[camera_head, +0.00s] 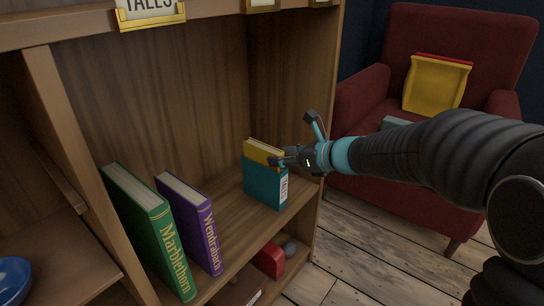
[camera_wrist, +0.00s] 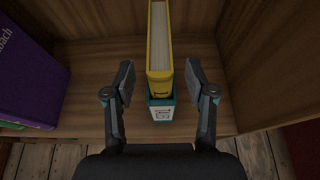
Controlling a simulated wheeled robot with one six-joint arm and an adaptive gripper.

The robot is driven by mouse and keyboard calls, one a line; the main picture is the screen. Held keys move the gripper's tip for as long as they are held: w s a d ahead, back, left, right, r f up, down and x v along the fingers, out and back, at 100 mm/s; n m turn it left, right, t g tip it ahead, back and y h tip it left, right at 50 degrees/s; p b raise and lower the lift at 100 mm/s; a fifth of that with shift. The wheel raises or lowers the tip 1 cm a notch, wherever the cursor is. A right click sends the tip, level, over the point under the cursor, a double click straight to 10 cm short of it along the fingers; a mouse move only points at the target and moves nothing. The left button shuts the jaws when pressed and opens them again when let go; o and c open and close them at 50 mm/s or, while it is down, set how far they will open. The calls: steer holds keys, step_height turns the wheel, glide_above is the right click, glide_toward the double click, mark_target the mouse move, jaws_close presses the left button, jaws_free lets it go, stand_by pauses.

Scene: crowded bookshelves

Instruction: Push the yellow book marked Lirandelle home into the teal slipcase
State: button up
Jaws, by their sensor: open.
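The teal slipcase (camera_head: 262,184) stands upright on the shelf near the right wall, with a white label on its narrow face. The yellow book (camera_head: 262,151) is partly inside it and sticks out above its top edge. No name on the book is readable. In the wrist view, the yellow book (camera_wrist: 159,72) shows its pale page edges, with the teal slipcase (camera_wrist: 151,116) below its near end. My gripper (camera_wrist: 159,78) is open, one finger on each side of the book with gaps visible. In the head view, my gripper (camera_head: 292,141) is at the book's right end, partly covering it.
The shelf's right wall (camera_head: 296,90) is close by. A red armchair (camera_head: 430,190) holds a yellow-and-red item (camera_head: 437,85). A blue bowl (camera_head: 12,275) is at lower left.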

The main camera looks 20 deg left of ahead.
steer(key=v, duration=0.6)
steer(key=shift+d, duration=0.3)
steer(key=shift+s+r, duration=0.1)
steer(key=shift+r, duration=0.05)
